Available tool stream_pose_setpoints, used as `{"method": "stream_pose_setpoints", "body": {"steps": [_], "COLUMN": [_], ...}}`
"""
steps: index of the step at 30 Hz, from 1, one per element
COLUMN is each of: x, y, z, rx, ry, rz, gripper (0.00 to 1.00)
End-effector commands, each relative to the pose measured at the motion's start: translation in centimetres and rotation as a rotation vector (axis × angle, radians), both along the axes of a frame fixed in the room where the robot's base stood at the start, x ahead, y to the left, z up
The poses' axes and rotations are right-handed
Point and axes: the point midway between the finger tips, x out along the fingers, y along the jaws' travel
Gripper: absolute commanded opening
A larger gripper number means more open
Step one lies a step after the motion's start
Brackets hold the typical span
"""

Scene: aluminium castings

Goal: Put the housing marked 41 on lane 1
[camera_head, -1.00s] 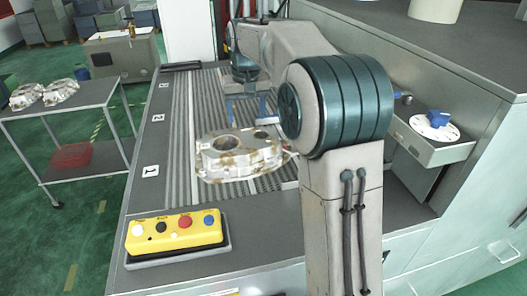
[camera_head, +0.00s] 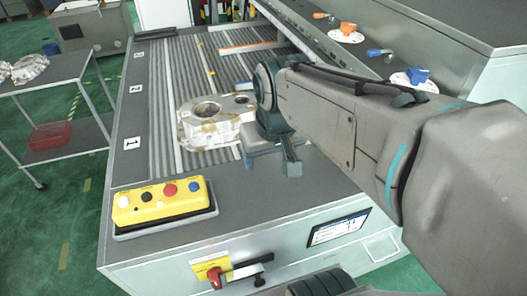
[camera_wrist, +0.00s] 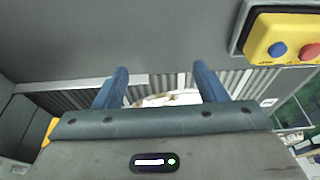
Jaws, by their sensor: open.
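A pale metal housing (camera_head: 212,122) with round openings rests flat on the ribbed conveyor bed (camera_head: 165,110), right of the label 1 (camera_head: 133,143) and towards the near end. I cannot read any mark on it. My gripper (camera_head: 268,163) is open and empty just right of and in front of the housing, near the bed's front edge. In the wrist view, its two blue fingers (camera_wrist: 161,82) are spread apart.
A yellow button box (camera_head: 160,203) sits at the front left corner. Labels 2 (camera_head: 136,88) and 3 (camera_head: 139,55) are farther back. A cart (camera_head: 62,85) at left carries more castings (camera_head: 28,68). A grey cabinet with blue and orange knobs (camera_head: 418,75) stands right.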

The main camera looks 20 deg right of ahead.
Motion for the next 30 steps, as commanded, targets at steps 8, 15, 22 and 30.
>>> {"method": "stream_pose_setpoints", "body": {"steps": [8, 15, 22, 30], "x": [-4.4, -4.7, -4.7, -4.7], "y": [-0.2, -0.2, -0.2, -0.2], "z": [-2.9, -3.1, -3.1, -3.1], "rx": [0.004, 0.004, 0.004, 0.004], "ry": [-0.025, -0.025, -0.025, -0.025], "rz": [0.0, 0.0, 0.0, 0.0], "gripper": [0.65, 0.65, 0.65, 0.65]}}
